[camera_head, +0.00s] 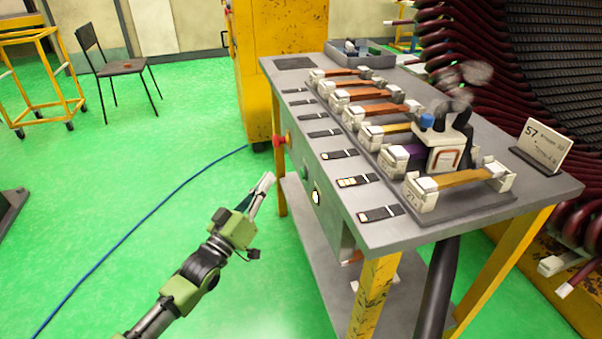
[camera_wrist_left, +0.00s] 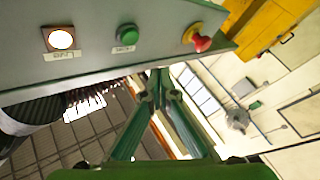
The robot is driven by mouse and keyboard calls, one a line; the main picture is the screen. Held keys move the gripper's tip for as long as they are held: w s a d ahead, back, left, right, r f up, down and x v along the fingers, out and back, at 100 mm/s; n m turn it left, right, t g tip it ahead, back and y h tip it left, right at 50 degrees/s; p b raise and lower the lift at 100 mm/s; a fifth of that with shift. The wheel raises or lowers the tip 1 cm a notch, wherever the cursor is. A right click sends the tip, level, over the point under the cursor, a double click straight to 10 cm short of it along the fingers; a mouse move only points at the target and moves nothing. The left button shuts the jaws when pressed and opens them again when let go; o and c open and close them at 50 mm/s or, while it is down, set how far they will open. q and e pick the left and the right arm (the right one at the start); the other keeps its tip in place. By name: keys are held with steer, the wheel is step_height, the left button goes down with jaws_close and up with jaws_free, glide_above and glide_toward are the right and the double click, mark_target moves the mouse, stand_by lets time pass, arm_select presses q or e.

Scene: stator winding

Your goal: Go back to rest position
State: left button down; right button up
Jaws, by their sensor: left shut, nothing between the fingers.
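My left gripper (camera_head: 266,183) is at the left side of the workbench, beside its front panel and below the top. It is shut and empty, with its fingers together. In the left wrist view, the green fingers (camera_wrist_left: 160,78) converge at their tips, just under the edge of a grey panel (camera_wrist_left: 120,75). My left arm comes in from the bottom left of the head view. I do not make out my right gripper in either view.
The workbench (camera_head: 385,235) holds a row of coil pieces (camera_head: 375,108) and a sign (camera_head: 541,145). Its panel carries a red button (camera_wrist_left: 201,43), a green button (camera_wrist_left: 127,35) and a lit one (camera_wrist_left: 61,39). A blue cable (camera_head: 120,238) crosses open green floor. A chair (camera_head: 120,68) stands far left.

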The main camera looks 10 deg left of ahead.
steer(key=shift+w, duration=0.1)
stand_by(0.4)
